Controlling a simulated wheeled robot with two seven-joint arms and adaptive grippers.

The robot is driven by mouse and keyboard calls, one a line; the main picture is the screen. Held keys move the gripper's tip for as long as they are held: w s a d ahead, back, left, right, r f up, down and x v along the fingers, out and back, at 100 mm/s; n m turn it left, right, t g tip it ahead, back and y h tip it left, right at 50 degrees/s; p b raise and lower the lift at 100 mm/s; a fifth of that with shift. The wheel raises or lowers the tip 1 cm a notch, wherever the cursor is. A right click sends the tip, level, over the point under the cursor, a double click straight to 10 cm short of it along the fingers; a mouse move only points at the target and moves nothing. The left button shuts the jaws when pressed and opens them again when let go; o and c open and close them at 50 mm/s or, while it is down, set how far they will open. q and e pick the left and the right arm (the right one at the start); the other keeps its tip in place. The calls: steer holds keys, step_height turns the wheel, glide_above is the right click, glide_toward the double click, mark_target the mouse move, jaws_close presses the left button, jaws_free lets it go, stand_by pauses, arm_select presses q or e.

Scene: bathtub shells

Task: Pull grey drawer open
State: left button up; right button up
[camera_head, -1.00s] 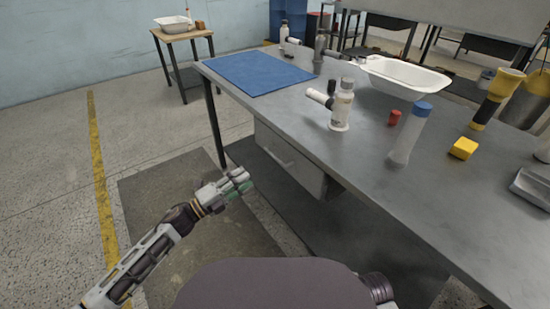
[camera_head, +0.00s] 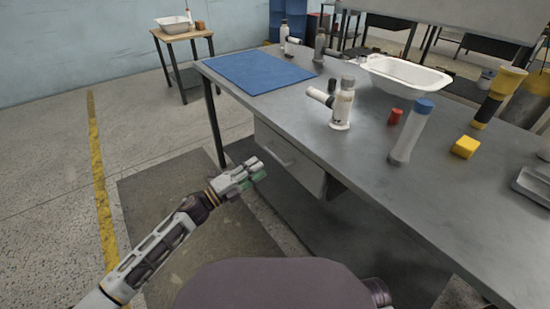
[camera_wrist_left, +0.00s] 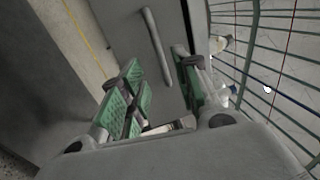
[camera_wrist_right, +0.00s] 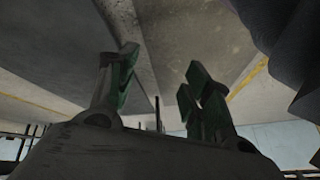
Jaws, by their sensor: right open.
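The grey drawer (camera_head: 300,172) hangs under the left part of the workbench and looks shut. Its bar handle (camera_head: 275,150) runs across the front panel. My left gripper (camera_head: 256,171) is in front of the drawer, just below and left of the handle. In the left wrist view the gripper (camera_wrist_left: 165,95) is open and empty, with green pads. The handle (camera_wrist_left: 157,42) appears ahead, in line with the gap between its fingers, and the drawer front (camera_wrist_left: 180,20) lies behind it. My right gripper (camera_wrist_right: 160,90) is open and empty in its wrist view.
The metal workbench (camera_head: 370,190) carries a blue mat (camera_head: 257,71), a white basin (camera_head: 400,78), a white bottle-like item (camera_head: 342,105), a blue-capped tube (camera_head: 411,132) and a yellow block (camera_head: 465,147). A wire grid (camera_wrist_left: 265,60) shows beside the drawer.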

mark_target(275, 155)
arm_select(q)
steer(key=b+x, duration=0.1)
steer(key=x, duration=0.7)
steer(key=shift+w+b, duration=0.1)
steer(key=shift+b, duration=0.2)
steer(key=shift+d, duration=0.15)
arm_select(e)
steer(key=f, duration=0.3)
steer(key=shift+a+f+t+y, duration=0.3)
steer(key=shift+a+f+t, duration=0.05)
steer(key=shift+t, duration=0.05)
steer(key=shift+r, duration=0.1)
arm_select(q)
jaws_close()
